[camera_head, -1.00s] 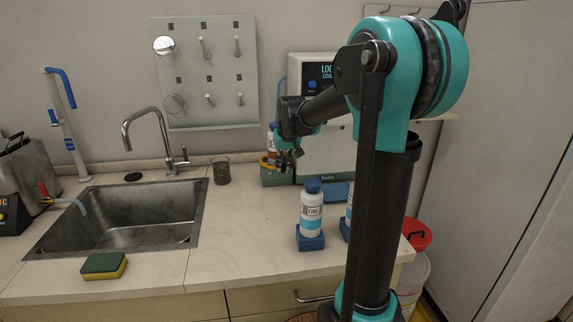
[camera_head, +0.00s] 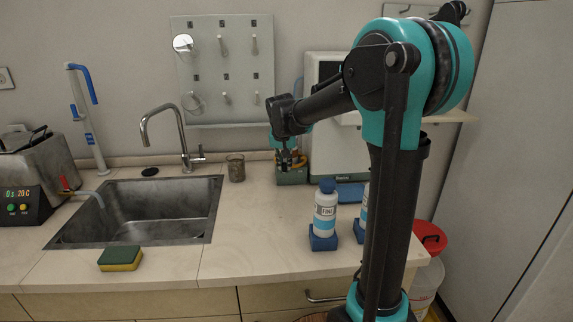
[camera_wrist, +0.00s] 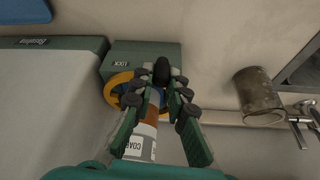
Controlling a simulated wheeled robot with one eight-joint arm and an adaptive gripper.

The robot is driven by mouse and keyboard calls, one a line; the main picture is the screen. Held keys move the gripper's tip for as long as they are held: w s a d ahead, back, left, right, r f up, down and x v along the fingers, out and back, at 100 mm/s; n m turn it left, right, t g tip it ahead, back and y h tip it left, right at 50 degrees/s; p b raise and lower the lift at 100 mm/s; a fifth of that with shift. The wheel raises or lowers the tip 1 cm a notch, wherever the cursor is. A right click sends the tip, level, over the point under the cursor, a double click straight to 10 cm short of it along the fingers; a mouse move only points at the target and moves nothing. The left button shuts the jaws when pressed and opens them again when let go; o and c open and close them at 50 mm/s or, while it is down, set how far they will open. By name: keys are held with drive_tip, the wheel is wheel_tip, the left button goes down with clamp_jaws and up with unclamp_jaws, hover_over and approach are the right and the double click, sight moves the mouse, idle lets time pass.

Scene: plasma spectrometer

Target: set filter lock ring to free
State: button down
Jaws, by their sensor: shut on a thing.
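The yellow lock ring (camera_wrist: 116,90) sits around the foot of the filter on a green base (camera_wrist: 148,56) marked LOCK. It also shows in the head view as a small yellow arc (camera_head: 300,162) just right of my gripper (camera_head: 287,165). In the wrist view my gripper (camera_wrist: 162,82) is shut on a black knob (camera_wrist: 161,70) that looks like the ring's handle; the fingers hide how it joins the ring. A brown and white filter (camera_wrist: 142,140) with a label starting "COA" shows between the fingers, nearer the camera.
The white spectrometer case (camera_head: 336,150) stands right of the base. Two white bottles in blue stands, one marked FINE (camera_head: 325,212), stand in front.

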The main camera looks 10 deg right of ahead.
drive_tip(key=shift+a, duration=0.1)
drive_tip(key=c, duration=1.8)
unclamp_jaws()
drive_tip(key=v, duration=1.2)
